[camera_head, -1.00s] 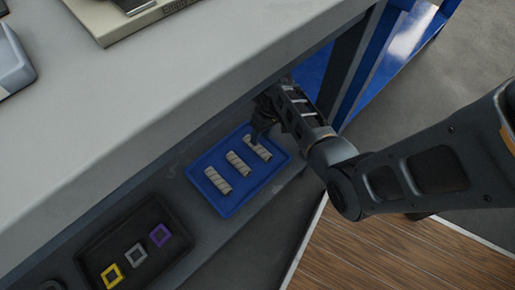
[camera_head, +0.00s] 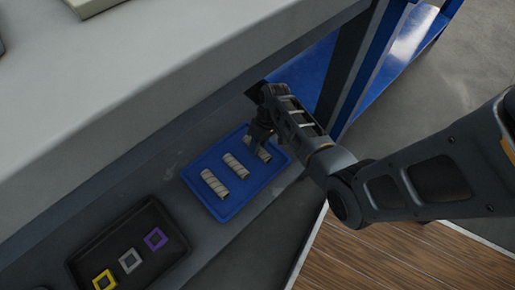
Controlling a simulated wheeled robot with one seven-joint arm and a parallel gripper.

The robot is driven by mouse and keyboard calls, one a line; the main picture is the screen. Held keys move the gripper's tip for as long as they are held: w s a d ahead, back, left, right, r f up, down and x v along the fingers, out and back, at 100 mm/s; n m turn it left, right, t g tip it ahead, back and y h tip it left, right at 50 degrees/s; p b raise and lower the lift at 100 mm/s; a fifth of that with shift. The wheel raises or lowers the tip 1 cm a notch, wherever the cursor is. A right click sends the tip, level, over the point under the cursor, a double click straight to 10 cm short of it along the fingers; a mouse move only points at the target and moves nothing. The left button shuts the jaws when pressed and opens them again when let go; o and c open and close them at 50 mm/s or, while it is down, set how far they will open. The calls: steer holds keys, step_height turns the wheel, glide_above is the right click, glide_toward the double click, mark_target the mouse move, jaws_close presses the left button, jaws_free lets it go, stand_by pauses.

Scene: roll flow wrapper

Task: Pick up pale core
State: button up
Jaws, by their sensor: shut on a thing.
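Three pale cores with banded surfaces lie side by side across a blue tray (camera_head: 222,212) on the lower shelf. The left core (camera_head: 214,184) and the middle core (camera_head: 237,166) lie free. My gripper (camera_head: 259,145) reaches down from the right over the far right core (camera_head: 264,154) and is shut on it. The gripper and arm hide part of that core. The held core appears to be still in or just above the tray; the exact gap cannot be told.
A black tray (camera_head: 88,259) with yellow, grey and purple square frames sits to the left on the same shelf. The grey worktop (camera_head: 150,80) overhangs the shelf close to the arm. A blue-and-dark table leg (camera_head: 350,70) stands behind my gripper.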

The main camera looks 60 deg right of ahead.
steer(key=shift+s+a+f, duration=0.25)
steer(key=shift+f, duration=0.05)
steer(key=shift+c, duration=0.6)
steer(key=shift+r, duration=0.15)
